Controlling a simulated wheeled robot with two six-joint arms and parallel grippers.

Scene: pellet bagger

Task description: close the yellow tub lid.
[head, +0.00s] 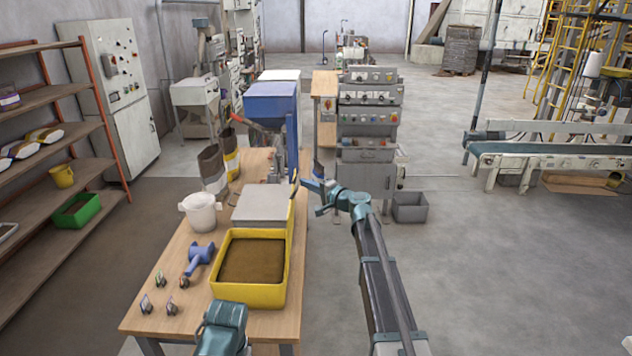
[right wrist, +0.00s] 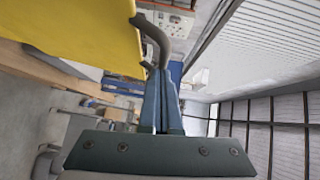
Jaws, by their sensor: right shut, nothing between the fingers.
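The yellow tub (head: 288,296) stands at the front right of the wooden table, open at the top, with brown material inside. Its yellow lid stands up along the tub's right side, seen nearly edge-on in the head view (head: 291,226); its broad face fills the upper left of the right wrist view (right wrist: 80,35). A dark curved handle (head: 294,183) is on the lid and also shows in the right wrist view (right wrist: 154,38). My right gripper (head: 311,184) is shut and empty, its tips (right wrist: 160,75) close to the handle; contact is unclear. My left gripper is not visible.
A grey flat-topped box (head: 262,204) is behind the tub. A white bucket (head: 201,213), a blue scoop (head: 198,256) and several small items are to its left. The floor right of the table is clear near a grey bin (head: 410,207).

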